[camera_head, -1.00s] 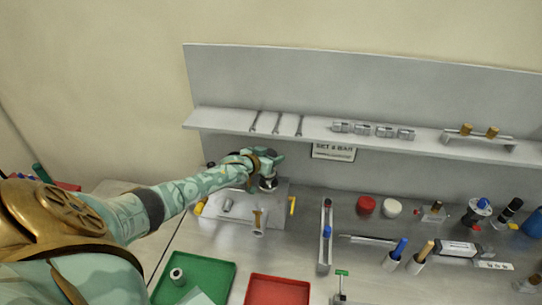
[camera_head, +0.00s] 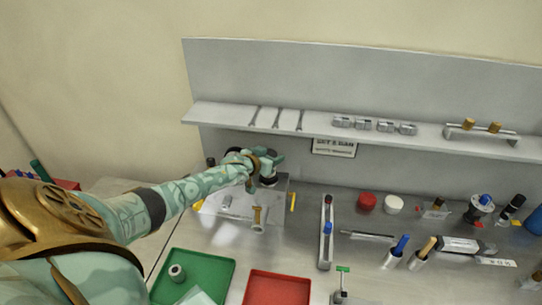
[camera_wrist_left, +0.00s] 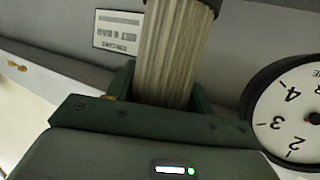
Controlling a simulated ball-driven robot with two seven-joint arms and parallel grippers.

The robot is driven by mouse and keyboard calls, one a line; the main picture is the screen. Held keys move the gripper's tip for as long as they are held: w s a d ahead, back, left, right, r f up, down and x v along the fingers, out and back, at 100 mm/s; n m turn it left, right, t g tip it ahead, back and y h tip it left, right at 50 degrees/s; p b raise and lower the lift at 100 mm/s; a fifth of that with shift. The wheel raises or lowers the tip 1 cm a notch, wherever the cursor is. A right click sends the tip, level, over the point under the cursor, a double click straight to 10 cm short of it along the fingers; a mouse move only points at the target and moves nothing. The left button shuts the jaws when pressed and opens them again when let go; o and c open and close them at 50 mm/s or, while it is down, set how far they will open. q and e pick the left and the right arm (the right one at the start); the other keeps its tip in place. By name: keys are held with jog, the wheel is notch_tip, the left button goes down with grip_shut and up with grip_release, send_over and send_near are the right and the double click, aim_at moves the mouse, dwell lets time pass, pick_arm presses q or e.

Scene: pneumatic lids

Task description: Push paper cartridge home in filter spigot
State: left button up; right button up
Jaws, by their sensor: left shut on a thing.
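The paper cartridge (camera_wrist_left: 172,55) is a pale pleated cylinder in the left wrist view. My left gripper (camera_wrist_left: 160,90) is shut on it, with a dark finger on each side. The cartridge's far end meets a dark grey round rim (camera_wrist_left: 208,4) at the top edge; how deep it sits there I cannot tell. In the head view my left gripper (camera_head: 266,168) is over the back of a grey plate (camera_head: 278,214), and a dark round part (camera_head: 269,181) shows just below it. The hand hides most of the cartridge there. My right gripper is not in view.
A round dial gauge (camera_wrist_left: 292,110) stands close to the hand. A brass-coloured part (camera_head: 257,217) and a yellow part (camera_head: 293,201) are near the plate. A green tray (camera_head: 222,262) and a red tray (camera_head: 277,287) lie in front. A shelf (camera_head: 225,117) runs behind.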

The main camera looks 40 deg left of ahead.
pick_arm(q)
jog(key=shift+f+b, duration=0.55)
jog(key=shift+f, duration=0.2)
jog(key=o, duration=1.1)
jog(key=shift+s, duration=0.1)
jog(key=shift+s+d+r, duration=0.1)
jog(key=shift+s, duration=0.15)
jog(key=p+v, duration=0.2)
jog(key=v, duration=1.3)
jog(key=shift+s+r, duration=0.2)
jog(key=shift+s, duration=0.05)
